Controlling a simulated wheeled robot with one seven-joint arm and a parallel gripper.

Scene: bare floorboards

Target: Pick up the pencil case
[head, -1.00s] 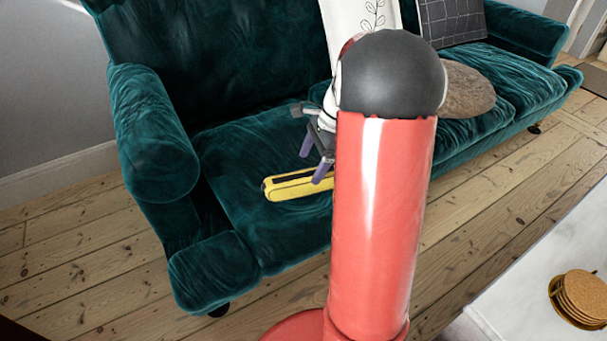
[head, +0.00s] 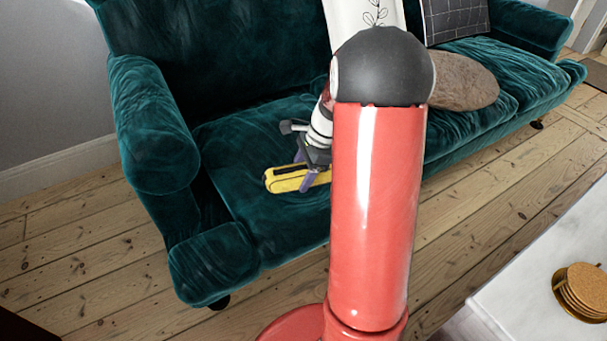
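The yellow pencil case (head: 284,182), with a dark strip along its top, lies on the seat of the dark green sofa (head: 240,235) near its left armrest. Its right end is hidden behind my red arm. My gripper (head: 303,170) is down at the case, with one purple finger on its far side and the other on its near side. The fingers straddle the case's width. Whether they press on it or stand slightly apart from it is not clear in this view.
A brown round cushion (head: 465,80), a white patterned pillow (head: 350,25) and a dark checked pillow (head: 457,18) are on the sofa. A white table (head: 530,285) with a stack of cork coasters (head: 588,288) stands at the lower right. Floorboards in front are bare.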

